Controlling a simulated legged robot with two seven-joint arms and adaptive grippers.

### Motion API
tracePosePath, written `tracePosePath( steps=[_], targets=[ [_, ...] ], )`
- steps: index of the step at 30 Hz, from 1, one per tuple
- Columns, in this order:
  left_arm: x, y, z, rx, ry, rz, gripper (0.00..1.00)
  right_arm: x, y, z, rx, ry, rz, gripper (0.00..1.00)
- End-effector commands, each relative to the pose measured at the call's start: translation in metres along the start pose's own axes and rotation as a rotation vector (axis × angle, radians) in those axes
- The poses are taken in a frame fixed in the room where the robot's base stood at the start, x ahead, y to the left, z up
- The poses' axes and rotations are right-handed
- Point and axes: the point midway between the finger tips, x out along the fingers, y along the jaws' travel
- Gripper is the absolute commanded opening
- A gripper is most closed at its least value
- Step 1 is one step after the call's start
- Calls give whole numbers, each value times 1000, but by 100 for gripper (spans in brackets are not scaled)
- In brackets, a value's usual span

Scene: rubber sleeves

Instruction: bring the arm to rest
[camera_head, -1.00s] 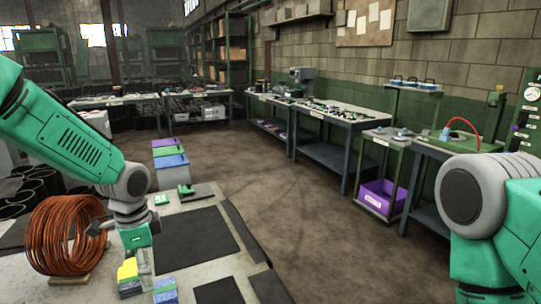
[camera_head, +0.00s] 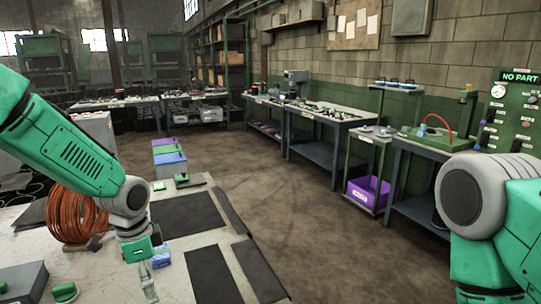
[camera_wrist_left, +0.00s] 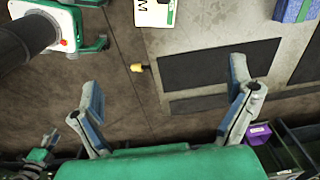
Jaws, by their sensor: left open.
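My left arm (camera_head: 68,150) reaches in from the left in the head view and bends down over the near workbench (camera_head: 120,215). My left gripper (camera_head: 149,287) hangs below its wrist, pointing down. In the left wrist view the two fingers of the left gripper (camera_wrist_left: 166,95) are spread wide, with nothing between them. Only the upper part of my right arm (camera_head: 480,205) shows at the right of the head view. Its gripper is not in view.
A copper wire coil (camera_head: 72,215) stands on the bench left of my left gripper. Dark mats (camera_head: 190,213) lie to its right. A grey box (camera_head: 22,280) is at the near left. The floor (camera_head: 300,205) beyond the bench is open, with a green panel reading "NO PART" (camera_head: 518,105) at right.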

Motion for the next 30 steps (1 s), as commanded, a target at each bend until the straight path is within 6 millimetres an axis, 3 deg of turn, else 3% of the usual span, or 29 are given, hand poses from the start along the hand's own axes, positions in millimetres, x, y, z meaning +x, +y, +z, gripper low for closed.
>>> tracePosePath(
  steps=[11,16,21,24,27,30],
  targets=[
    [96,57,16,-173,33,44,97,24,0,1,1,1,0,40],
    [162,105,35,-327,42,72,97,42,0,2,0,0,0,40],
    [245,186,84,-599,28,85,97,73,0,4,1,1,0,40],
    [278,231,119,-766,11,63,97,90,0,5,1,0,0,40],
    [295,265,151,-901,-5,28,97,102,0,5,1,0,0,40],
    [299,284,171,-985,-14,-6,97,109,-1,6,1,0,0,40]
  ],
)
